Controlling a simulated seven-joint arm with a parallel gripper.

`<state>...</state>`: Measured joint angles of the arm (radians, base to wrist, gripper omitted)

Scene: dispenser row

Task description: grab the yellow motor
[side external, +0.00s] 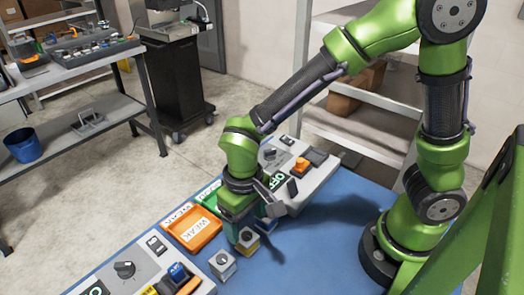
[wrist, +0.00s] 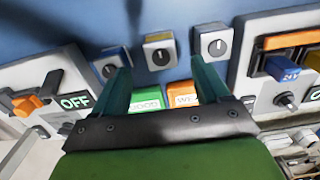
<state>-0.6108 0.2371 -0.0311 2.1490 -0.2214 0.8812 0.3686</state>
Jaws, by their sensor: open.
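The yellow motor (side external: 248,242) is a small block with a grey top and a round dial, standing on the blue table just below my gripper (side external: 247,224). In the wrist view the yellow motor (wrist: 159,51) lies just beyond and between the spread teal fingertips of my gripper (wrist: 161,68). My gripper is open and empty. A blue motor (wrist: 113,63) stands on one side of the yellow one and a white motor (wrist: 210,43) on the other. The white motor (side external: 223,264) also shows in the side view.
An orange WEAK tray (side external: 192,228) and a green GOOD tray (wrist: 147,102) lie beside the motors. Grey test panels with dials and switches stand at both ends: one (side external: 135,272) near, one (side external: 318,172) far. Blue table (side external: 325,250) is clear to the right.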

